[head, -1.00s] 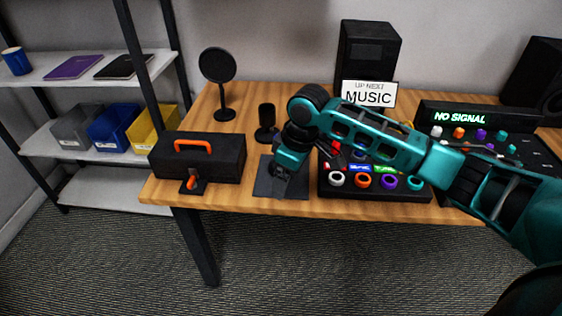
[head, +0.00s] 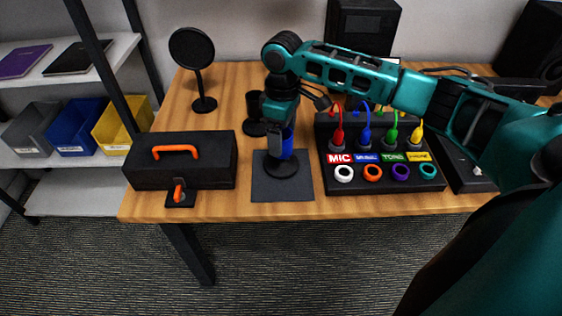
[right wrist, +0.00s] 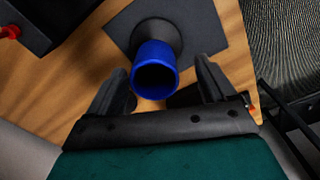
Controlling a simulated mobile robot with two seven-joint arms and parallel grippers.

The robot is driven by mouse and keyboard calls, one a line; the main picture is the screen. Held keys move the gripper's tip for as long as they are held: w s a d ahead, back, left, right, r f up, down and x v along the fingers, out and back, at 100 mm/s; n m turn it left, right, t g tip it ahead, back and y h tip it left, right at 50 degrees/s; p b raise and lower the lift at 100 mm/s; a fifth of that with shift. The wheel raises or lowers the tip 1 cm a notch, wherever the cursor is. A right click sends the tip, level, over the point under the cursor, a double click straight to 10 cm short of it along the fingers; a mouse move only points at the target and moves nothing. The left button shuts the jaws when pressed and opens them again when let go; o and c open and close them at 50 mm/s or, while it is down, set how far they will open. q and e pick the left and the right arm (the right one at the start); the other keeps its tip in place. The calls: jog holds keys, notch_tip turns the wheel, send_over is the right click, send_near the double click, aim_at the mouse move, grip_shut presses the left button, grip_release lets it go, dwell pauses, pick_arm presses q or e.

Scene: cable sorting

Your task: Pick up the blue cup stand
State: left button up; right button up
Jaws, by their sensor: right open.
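The blue cup stand (head: 287,147) stands upright on a dark square mat (head: 283,191) on the wooden table, with a blue cup on top and a round black base. My right gripper (head: 280,146) points down at the cup and hides part of it in the head view. In the right wrist view the blue cup (right wrist: 156,66) lies between and just beyond the two open black fingers (right wrist: 160,82). The gripper is open, and I see no clear contact with the cup. My left gripper is not in view.
A black toolbox (head: 183,170) with an orange handle sits left of the mat. A black cable panel (head: 383,180) with coloured plugs sits close on the right. A black cylinder (head: 255,115) and a round disc stand (head: 193,55) are behind. The table's front edge is near.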

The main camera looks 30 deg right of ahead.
jog(key=f, duration=0.4)
jog(key=f+b, duration=0.1)
jog(key=shift+w+d+f, duration=0.15)
jog(key=shift+w+f, duration=0.25)
jog(key=c, duration=1.4)
jog(key=shift+r, duration=0.1)
jog(key=shift+c, duration=0.3)
jog(key=shift+r, duration=0.1)
